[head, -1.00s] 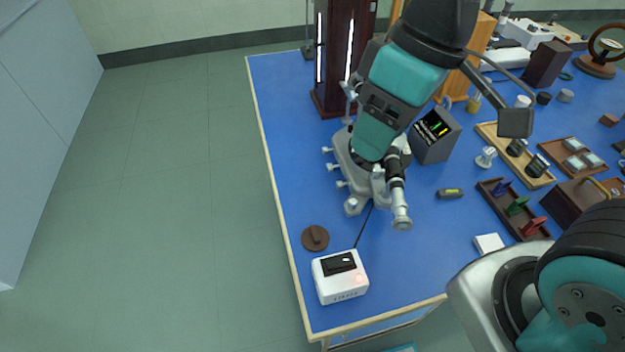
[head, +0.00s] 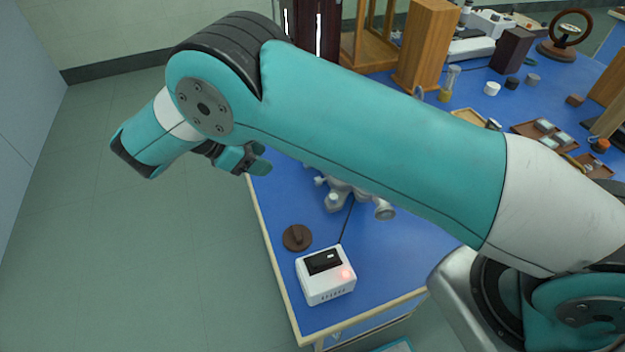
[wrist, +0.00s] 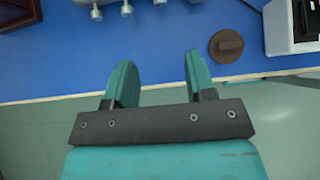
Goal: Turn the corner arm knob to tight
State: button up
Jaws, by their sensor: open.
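The grey spectrometer (head: 352,192) stands on the blue bench, mostly hidden behind my arm in the head view. Small silver knobs (head: 320,182) stick out from its left side. In the wrist view several silver knobs (wrist: 127,8) show at the top edge, cut off by the frame. I cannot tell which one is the corner arm knob. My gripper (wrist: 160,72) is open and empty over the bench's edge, apart from the knobs. In the head view my gripper (head: 257,162) is left of the spectrometer.
A brown disc with a raised grip (head: 297,237) lies near the bench edge; it also shows in the wrist view (wrist: 226,45). A white box with a red light (head: 325,275) stands beside it, near a dark cable. Wooden cases (head: 425,45) stand behind. Floor at left is clear.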

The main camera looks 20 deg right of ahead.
aim_at(315, 180)
jog(key=p+x, duration=0.3)
jog(key=x, duration=1.4)
jog(key=shift+s, duration=0.1)
